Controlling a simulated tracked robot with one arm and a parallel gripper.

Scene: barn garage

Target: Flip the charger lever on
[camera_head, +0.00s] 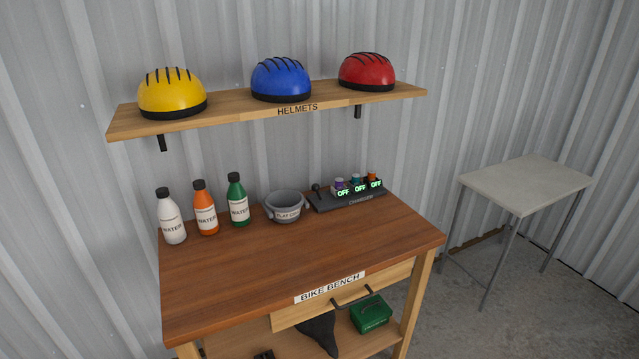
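The charger (350,199) is a dark, low unit at the back right of the wooden bike bench (300,255), against the corrugated wall. Its lever (317,191) is a small dark stick with a round knob at the charger's left end; it looks roughly upright. Several small coloured items, purple, teal and orange, sit along the charger's back. Three lit green labels on it read OFF. My gripper is not in view.
White (171,220), orange (205,212) and green (238,203) water bottles stand further left. A helmet shelf (225,112) hangs above. The bench's front top is clear. A grey table (525,183) stands right.

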